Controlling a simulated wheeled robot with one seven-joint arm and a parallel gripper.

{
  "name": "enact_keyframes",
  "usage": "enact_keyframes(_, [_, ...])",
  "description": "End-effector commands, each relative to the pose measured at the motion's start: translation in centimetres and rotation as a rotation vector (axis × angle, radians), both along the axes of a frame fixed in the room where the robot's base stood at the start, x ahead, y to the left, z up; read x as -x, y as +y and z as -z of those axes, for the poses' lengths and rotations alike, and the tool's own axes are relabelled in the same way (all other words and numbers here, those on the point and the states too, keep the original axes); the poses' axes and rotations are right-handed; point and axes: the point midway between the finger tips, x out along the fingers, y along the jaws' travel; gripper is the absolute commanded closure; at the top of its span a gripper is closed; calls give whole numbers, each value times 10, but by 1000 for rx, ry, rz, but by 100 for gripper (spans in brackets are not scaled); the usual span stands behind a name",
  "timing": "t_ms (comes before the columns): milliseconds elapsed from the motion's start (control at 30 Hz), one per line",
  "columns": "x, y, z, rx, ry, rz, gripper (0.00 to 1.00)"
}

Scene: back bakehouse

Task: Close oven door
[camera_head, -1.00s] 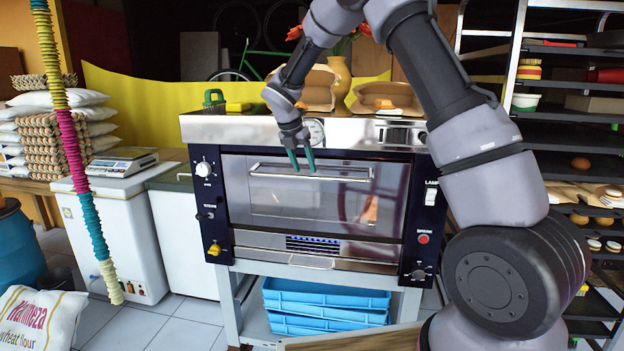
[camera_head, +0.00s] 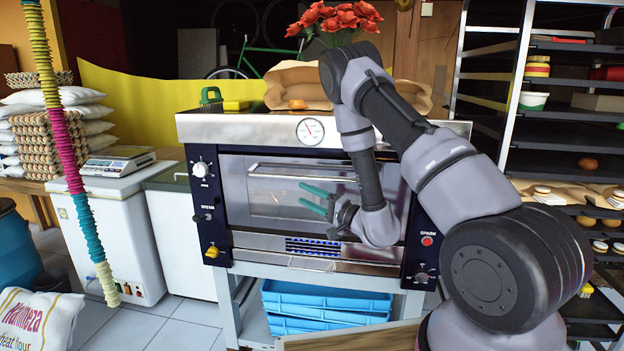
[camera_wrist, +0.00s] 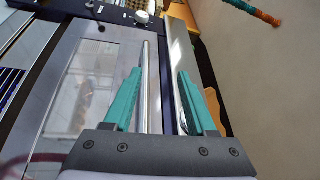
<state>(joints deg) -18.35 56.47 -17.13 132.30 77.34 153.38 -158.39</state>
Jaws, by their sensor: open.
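The oven (camera_head: 203,226) stands ahead with a steel front, dark side panels and knobs. Its oven door (camera_head: 237,200) has a glass window and a long bar handle (camera_head: 275,172) along the top. The door stands upright and looks flush with the front; I cannot tell if a slight gap remains. My gripper (camera_head: 313,198) is open and empty in front of the window's right part, below the handle, with its teal fingers pointing left. In the wrist view, the handle (camera_wrist: 144,85) shows between the fingers of my gripper (camera_wrist: 158,95), but the fingers look clear of it.
Paper bags (camera_head: 300,82), a green-handled brush (camera_head: 210,97) and red flowers (camera_head: 340,18) are on or behind the oven top. Blue crates (camera_head: 325,300) sit beneath. A tray rack (camera_head: 509,85) stands right, a white chest (camera_head: 115,230) left. A striped cord (camera_head: 68,150) hangs at left.

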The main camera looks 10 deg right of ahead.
Motion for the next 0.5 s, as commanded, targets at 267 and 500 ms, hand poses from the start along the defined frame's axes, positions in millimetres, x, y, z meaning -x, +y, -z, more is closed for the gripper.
enact_keyframes(267, [-19, -80, 11, 1, 4, 354, 43])
enact_keyframes(500, [-30, -73, 11, 7, 5, 352, 43])
